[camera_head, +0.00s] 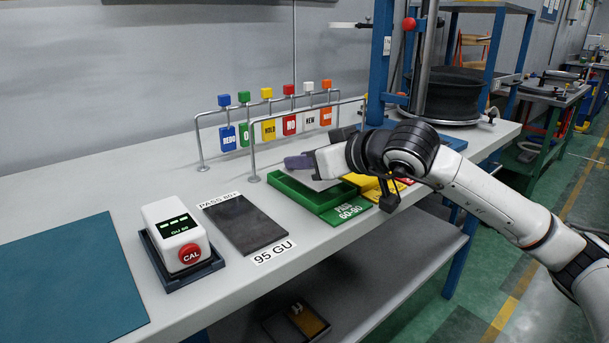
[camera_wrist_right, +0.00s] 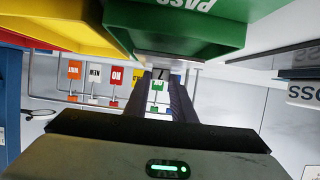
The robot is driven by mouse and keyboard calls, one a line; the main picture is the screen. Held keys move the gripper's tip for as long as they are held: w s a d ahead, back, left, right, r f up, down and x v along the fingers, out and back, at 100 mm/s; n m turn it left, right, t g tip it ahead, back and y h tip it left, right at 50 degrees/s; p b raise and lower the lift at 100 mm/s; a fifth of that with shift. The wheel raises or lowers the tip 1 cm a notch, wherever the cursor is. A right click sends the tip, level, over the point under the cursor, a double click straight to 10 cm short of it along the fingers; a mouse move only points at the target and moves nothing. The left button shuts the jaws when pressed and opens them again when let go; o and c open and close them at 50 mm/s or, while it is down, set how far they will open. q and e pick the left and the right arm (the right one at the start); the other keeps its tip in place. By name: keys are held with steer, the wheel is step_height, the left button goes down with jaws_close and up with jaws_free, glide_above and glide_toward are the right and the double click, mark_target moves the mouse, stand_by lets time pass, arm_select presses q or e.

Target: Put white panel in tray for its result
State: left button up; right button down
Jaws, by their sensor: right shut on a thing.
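The white panel (camera_head: 316,182) shows as a thin pale plate under my right gripper (camera_head: 305,162), over the green tray (camera_head: 277,183) labelled PASS 60-90. My right gripper is shut on it. In the right wrist view the panel's pale edge (camera_wrist_right: 162,74) shows between the dark fingers, close to the green tray (camera_wrist_right: 215,35); most of the panel is hidden. I cannot tell whether it touches the tray floor. The gloss meter (camera_head: 175,228) in its dark cradle reads GU 60. My left gripper is not in view.
A dark panel (camera_head: 243,224) lies between labels PASS 80+ and 95 GU. Yellow (camera_head: 368,188) and red trays stand right of the green one, partly behind my arm. A teal mat (camera_head: 70,280) lies at left.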

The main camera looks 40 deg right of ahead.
steer(key=shift+f, duration=1.15)
steer(key=shift+f+b, duration=0.1)
steer(key=shift+b, duration=0.2)
steer(key=c, duration=1.5)
jaws_free()
